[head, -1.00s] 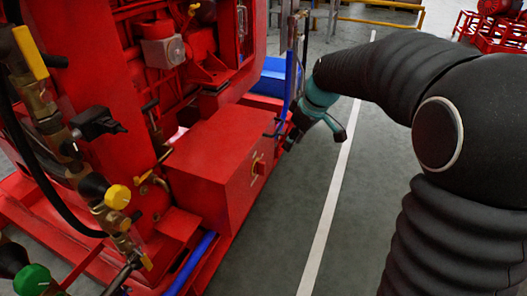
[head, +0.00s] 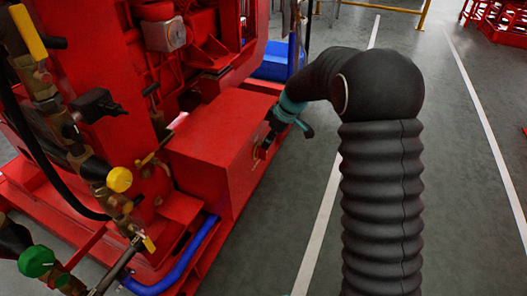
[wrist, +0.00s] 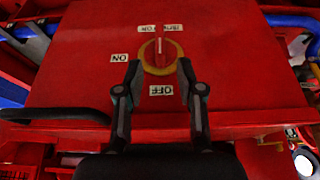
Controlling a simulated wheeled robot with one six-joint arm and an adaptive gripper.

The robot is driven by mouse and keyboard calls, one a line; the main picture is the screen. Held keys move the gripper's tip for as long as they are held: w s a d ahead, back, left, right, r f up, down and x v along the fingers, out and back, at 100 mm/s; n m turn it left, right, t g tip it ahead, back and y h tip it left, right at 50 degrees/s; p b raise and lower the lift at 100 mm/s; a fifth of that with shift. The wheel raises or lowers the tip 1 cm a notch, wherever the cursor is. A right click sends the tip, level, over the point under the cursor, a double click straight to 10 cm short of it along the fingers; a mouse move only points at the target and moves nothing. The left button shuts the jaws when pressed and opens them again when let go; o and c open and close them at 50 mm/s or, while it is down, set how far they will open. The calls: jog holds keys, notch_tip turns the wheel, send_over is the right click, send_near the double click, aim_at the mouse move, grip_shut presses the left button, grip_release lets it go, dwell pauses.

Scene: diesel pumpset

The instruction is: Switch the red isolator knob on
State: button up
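The red isolator knob (wrist: 159,52) sits on a yellow round plate (wrist: 149,69) on the face of a red box. In the wrist view its grip bar stands upright, with a pale mark on it. The ON label (wrist: 120,58) is left of it and the OFF label (wrist: 161,90) below it; both read upside down. My gripper (wrist: 159,64) is open, its two dark fingertips at either side of the knob's lower part. I cannot tell whether they touch it. In the head view my gripper (head: 264,148) is at the box's right face and hides most of the knob.
The red box (head: 213,132) is on the red pumpset frame. Valves with a yellow knob (head: 119,179) and a green knob (head: 36,261) stand at left. A blue pipe (head: 178,268) runs low in front. Grey floor with white lines is open at right.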

aim_at(263, 159)
jog(key=x, duration=0.6)
grip_shut()
